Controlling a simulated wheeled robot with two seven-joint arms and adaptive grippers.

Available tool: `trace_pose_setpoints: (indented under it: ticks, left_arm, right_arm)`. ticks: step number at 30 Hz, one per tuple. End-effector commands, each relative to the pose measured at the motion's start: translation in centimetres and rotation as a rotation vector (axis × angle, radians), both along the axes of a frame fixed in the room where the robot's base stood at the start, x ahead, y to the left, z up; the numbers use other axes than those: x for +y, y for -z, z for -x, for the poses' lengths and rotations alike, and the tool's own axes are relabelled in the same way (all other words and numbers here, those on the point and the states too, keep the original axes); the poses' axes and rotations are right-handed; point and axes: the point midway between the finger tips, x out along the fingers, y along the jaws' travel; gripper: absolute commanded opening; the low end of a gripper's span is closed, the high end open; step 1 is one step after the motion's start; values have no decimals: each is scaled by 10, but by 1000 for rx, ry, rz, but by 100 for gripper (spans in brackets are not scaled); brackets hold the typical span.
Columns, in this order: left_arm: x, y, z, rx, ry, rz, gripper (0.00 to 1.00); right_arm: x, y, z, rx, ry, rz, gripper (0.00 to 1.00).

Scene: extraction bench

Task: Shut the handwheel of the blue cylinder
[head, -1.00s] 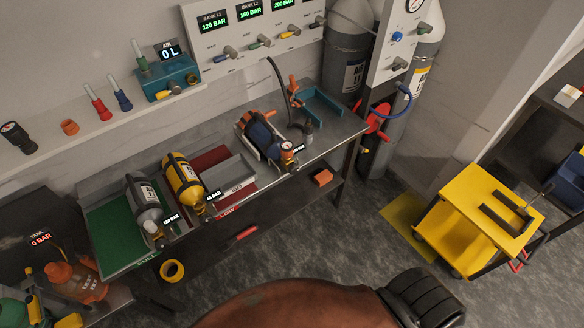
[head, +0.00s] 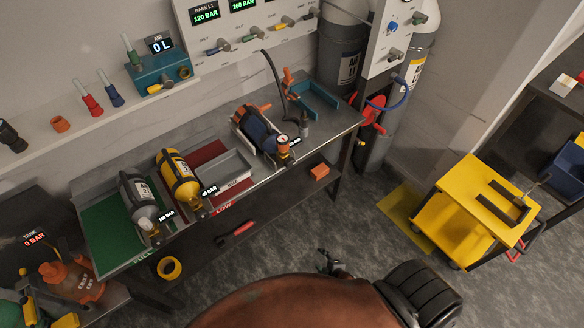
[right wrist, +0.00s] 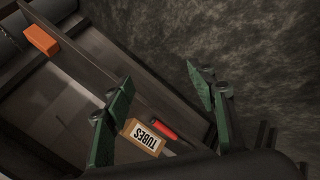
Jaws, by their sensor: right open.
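The blue cylinder (head: 260,134) lies in a cradle on the steel bench in the head view, with orange parts at its far end. My right gripper (head: 329,262) shows small and dark at the bottom of the head view, in front of the bench and well apart from the cylinder. In the right wrist view its green fingers (right wrist: 160,85) are spread and empty. My left gripper is not in view.
Grey (head: 139,202) and yellow (head: 179,177) cylinders lie to the left on the bench (head: 330,130). A black hose (head: 272,75) rises behind the blue one. A box marked TUBES (right wrist: 143,137) shows in the wrist view. A yellow cart (head: 470,215) stands right; floor between is clear.

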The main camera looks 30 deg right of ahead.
Motion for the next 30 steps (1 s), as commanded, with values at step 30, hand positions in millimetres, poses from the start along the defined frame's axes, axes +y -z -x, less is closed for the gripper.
trace_pose_setpoints:
  ticks: [30]
  left_arm:
    - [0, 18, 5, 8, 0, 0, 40]
  right_arm:
    - [-17, -414, -246, -565, -879, 1758, 51]
